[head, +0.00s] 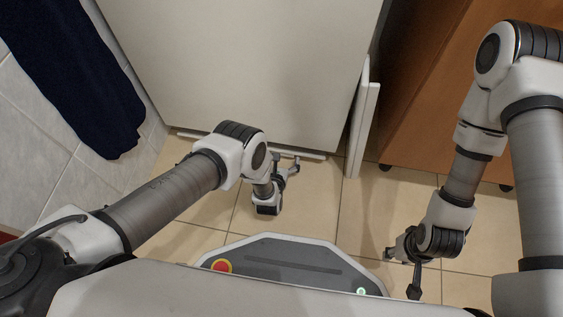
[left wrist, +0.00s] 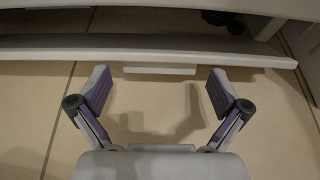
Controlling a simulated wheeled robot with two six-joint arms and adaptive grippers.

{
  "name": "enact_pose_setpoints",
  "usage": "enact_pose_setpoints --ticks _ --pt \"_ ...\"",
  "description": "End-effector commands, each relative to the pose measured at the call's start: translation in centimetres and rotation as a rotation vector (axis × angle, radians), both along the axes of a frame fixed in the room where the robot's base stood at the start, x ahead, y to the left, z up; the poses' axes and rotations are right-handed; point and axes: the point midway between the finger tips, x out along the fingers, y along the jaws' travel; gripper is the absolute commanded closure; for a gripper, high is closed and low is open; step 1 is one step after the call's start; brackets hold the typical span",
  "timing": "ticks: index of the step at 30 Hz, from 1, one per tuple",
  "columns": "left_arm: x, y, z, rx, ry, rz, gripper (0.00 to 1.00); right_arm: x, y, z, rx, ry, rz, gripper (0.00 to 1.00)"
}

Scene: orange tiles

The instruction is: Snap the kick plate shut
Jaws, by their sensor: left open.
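The kick plate (left wrist: 150,47) is a long pale strip across the left wrist view. It stands out in front of the white appliance's lower edge, with a dark gap behind it. A short pale tab (left wrist: 160,70) shows below its middle. In the head view a thin part of the kick plate (head: 310,154) shows at the appliance's foot; my left arm hides some of it. My left gripper (left wrist: 158,80) is open and empty, low over the floor, its fingertips just short of the plate. My right gripper (head: 401,272) is open and empty, off to the right, away from the plate.
The white appliance (head: 235,65) stands ahead, with a narrow white panel (head: 363,125) at its right. A brown wooden cabinet (head: 435,95) is further right. A dark blue cloth (head: 75,75) hangs on the tiled wall at left. Beige floor tiles (head: 350,220) are clear between my grippers.

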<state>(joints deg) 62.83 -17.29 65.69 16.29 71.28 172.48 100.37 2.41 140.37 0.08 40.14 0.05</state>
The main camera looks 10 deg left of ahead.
Motion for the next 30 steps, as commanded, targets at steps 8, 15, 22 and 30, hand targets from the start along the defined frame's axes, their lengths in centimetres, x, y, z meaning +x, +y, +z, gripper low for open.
enact_pose_setpoints --ticks 8,15,22,30 --pt "0.1 0.0 0.1 0.000 0.000 0.000 0.18 0.0 0.0 0.1 0.000 -0.001 -0.001 0.60" --pt "0.2 0.0 0.1 0.000 -0.001 0.001 0.88 0.0 0.0 0.0 0.000 -0.001 -0.001 0.60" --pt "0.4 0.1 0.2 0.000 -0.005 0.001 1.00 0.0 0.0 0.0 0.000 -0.001 -0.001 0.60" --pt "1.2 0.1 2.6 0.000 -0.011 0.003 1.00 -0.1 0.0 2.5 0.000 0.002 0.002 0.60"
